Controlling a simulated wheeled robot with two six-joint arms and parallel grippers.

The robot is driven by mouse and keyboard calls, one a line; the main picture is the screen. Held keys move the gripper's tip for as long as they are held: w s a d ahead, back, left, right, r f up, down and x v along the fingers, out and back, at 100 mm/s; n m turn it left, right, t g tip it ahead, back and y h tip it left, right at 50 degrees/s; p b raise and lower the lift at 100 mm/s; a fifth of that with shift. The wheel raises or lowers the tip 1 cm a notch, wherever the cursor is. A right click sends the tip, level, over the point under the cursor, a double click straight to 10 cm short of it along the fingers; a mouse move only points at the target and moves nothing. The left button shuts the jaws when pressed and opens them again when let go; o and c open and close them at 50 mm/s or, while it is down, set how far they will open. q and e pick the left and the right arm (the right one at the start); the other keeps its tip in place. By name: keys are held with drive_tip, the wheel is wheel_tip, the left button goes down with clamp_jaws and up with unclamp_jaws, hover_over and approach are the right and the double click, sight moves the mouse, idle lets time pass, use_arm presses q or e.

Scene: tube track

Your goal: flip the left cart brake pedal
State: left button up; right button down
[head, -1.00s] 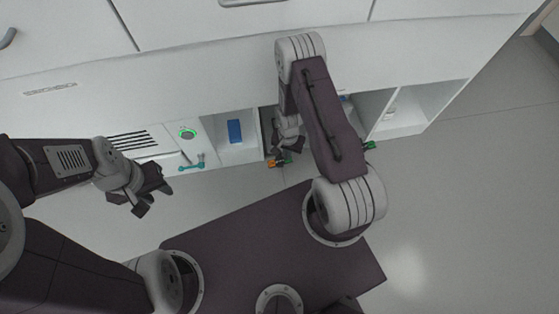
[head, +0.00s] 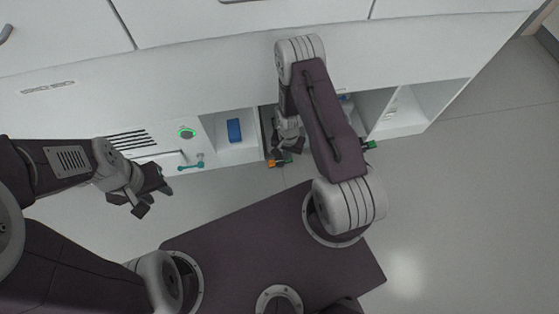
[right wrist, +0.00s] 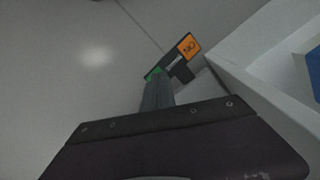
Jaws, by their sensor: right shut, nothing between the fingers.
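The left cart brake pedal (head: 279,162) is a small black lever with an orange face and a bit of green, low at the cart's front edge. In the right wrist view its orange face (right wrist: 187,46) carries lettering that reads upside down. My right gripper (head: 284,148) is shut and empty, just by this pedal. In the right wrist view the fingertips (right wrist: 155,80) are beside its green end; I cannot tell whether they touch. My left gripper (head: 154,198) is open and empty, away to the left over the floor.
A second pedal with green (head: 370,145) is to the right, beside my right forearm. The white cart has open compartments; one holds a blue block (head: 234,130). A teal handle (head: 191,164) and a green-ringed knob (head: 187,133) are left. Grey floor is free at right.

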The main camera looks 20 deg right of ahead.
drive_tip(key=shift+f+b, duration=0.4)
drive_tip(key=shift+f, duration=0.25)
wheel_tip(320, 180, up, 7)
drive_tip(key=p, duration=0.7)
drive_tip(key=shift+r, duration=0.2)
drive_tip(key=shift+f, duration=0.15)
